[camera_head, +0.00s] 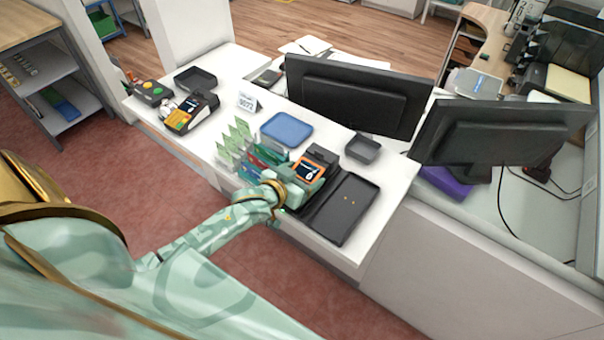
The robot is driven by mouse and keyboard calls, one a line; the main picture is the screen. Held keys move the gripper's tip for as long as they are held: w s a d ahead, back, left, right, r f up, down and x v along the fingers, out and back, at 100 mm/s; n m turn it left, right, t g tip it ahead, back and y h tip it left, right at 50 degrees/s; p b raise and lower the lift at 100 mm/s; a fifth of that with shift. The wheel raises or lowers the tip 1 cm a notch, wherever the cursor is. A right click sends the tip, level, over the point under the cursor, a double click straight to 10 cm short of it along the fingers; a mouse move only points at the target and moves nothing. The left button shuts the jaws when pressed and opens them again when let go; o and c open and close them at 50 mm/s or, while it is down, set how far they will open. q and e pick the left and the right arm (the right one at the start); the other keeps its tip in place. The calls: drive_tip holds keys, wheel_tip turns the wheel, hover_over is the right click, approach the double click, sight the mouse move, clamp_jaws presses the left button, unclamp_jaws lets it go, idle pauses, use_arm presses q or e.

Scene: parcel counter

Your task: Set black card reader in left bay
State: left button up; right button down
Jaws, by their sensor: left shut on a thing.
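The black card reader (320,157) has an orange-framed screen and is in the grip of my left gripper (296,186), which is shut on it. The reader is over or in the left part of a black two-bay tray (347,210) near the counter's front edge. I cannot tell whether it touches the tray floor. The gripper and reader hide much of the left bay. My right gripper is not in view.
Left of the gripper stands a rack of green and coloured cards (236,142). Behind lie a blue tray (287,129) and a small grey tray (362,148). Two monitors (350,95) stand behind the counter.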

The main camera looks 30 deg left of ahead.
use_arm(q)
drive_tip(key=shift+f, duration=0.1)
drive_tip(key=o, duration=1.3)
drive_tip(key=shift+c, duration=0.2)
drive_tip(key=p+v, duration=0.1)
drive_tip(key=v, duration=1.5)
drive_tip(key=shift+s+p, duration=0.2)
drive_tip(key=shift+p, duration=0.2)
